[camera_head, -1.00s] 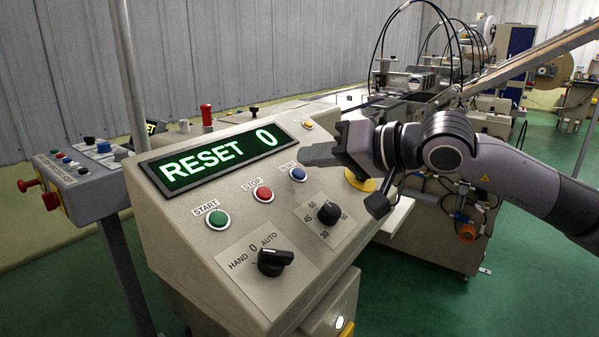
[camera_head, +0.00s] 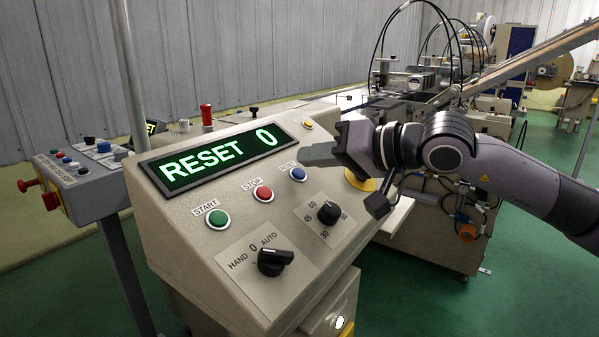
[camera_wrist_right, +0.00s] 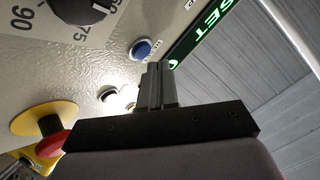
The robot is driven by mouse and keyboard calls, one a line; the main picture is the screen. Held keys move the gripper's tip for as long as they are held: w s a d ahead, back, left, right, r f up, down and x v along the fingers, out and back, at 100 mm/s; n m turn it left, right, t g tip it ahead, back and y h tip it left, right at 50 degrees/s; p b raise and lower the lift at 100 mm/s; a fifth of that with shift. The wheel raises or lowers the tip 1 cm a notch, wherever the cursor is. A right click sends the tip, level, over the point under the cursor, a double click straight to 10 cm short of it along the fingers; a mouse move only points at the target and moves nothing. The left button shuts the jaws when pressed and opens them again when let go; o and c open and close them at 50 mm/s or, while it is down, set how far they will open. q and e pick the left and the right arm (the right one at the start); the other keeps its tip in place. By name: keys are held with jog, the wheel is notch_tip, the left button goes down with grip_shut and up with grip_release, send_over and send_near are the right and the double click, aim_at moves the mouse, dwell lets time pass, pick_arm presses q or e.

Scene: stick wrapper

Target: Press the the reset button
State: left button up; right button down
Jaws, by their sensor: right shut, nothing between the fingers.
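The reset button is the blue round button (camera_head: 298,174) at the right end of the button row on the sloped panel (camera_head: 185,215). Its label is partly legible in the head view. A blue button also shows in the right wrist view (camera_wrist_right: 141,49), just beyond the fingertips. My right gripper (camera_head: 304,155) is shut and empty. Its fingers point left across the panel, just above the blue button in the picture, and look apart from it. In the right wrist view the shut fingers (camera_wrist_right: 154,72) end below the button. My left gripper is not in view.
The green display (camera_head: 215,160) reads "RESET 0". A red stop button (camera_head: 262,194) and a green start button (camera_head: 218,219) sit left of the blue one. Black knobs (camera_head: 328,212) lie below. A red knob on a yellow collar (camera_wrist_right: 45,121) is beside my wrist.

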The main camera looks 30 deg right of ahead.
jog(key=shift+w+f+b, duration=0.2)
jog(key=shift+f+b, duration=0.15)
jog(key=shift+w+a+f+b, duration=0.15)
jog(key=shift+f+b, duration=0.15)
jog(key=shift+f, duration=0.1)
dwell(0.6)
jog(key=shift+r, duration=0.1)
jog(key=shift+s+r, duration=0.35)
jog(key=shift+r, duration=0.3)
jog(key=r, duration=0.1)
jog(key=s+r+p, duration=0.1)
jog(key=r, duration=0.1)
jog(key=s+d+r, duration=0.1)
jog(key=shift+s+d+r+p, duration=0.1)
jog(key=shift+r+p, duration=0.1)
jog(key=shift+p, duration=0.2)
dwell(0.9)
